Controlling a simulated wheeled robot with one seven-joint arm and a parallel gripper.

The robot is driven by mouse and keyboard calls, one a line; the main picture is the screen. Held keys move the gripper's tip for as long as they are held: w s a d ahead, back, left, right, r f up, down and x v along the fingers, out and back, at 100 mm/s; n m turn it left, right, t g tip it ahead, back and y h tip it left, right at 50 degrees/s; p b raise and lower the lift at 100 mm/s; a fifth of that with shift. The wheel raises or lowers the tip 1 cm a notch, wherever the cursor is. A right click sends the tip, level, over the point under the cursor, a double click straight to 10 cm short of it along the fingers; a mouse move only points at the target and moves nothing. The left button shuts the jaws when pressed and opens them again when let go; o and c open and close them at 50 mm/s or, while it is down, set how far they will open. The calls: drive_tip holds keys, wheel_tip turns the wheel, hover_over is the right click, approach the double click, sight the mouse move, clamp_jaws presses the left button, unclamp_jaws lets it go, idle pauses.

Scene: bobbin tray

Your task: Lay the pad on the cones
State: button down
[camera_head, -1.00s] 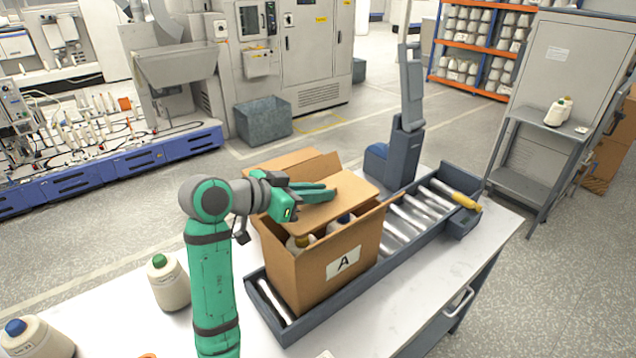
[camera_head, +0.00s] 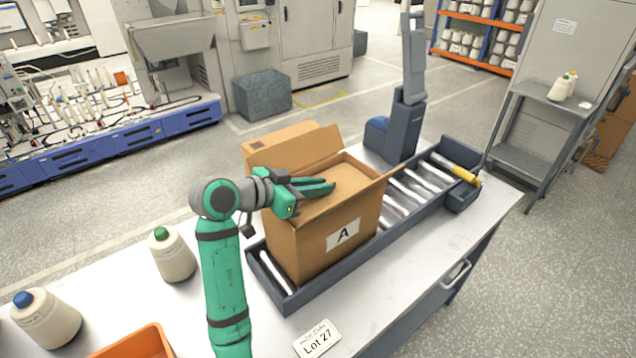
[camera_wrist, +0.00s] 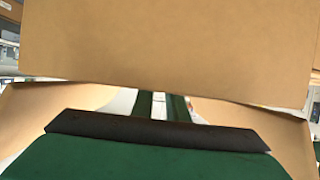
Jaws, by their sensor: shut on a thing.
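The pad (camera_head: 352,177), a flat tan cardboard sheet, lies inside the mouth of the open carton (camera_head: 310,250) marked A, a little below its rim. My gripper (camera_head: 332,186) reaches in over the carton's left side and is shut on the pad. In the wrist view the pad (camera_wrist: 170,45) fills the upper part, beyond my fingers (camera_wrist: 162,106). The cones inside the carton are hidden under the pad. I cannot tell whether the pad touches them.
The carton's flaps stand open. It sits on a roller conveyor (camera_head: 408,205). On the white table are a green-topped cone (camera_head: 172,256), a blue-topped cone (camera_head: 47,320), an orange bin (camera_head: 135,345) and a Lot 27 card (camera_head: 318,340). A grey post (camera_head: 408,120) stands behind.

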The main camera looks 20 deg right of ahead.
drive_tip(key=c, duration=1.7)
unclamp_jaws()
drive_tip(key=shift+o, duration=0.2)
drive_tip(key=shift+v, duration=3.85)
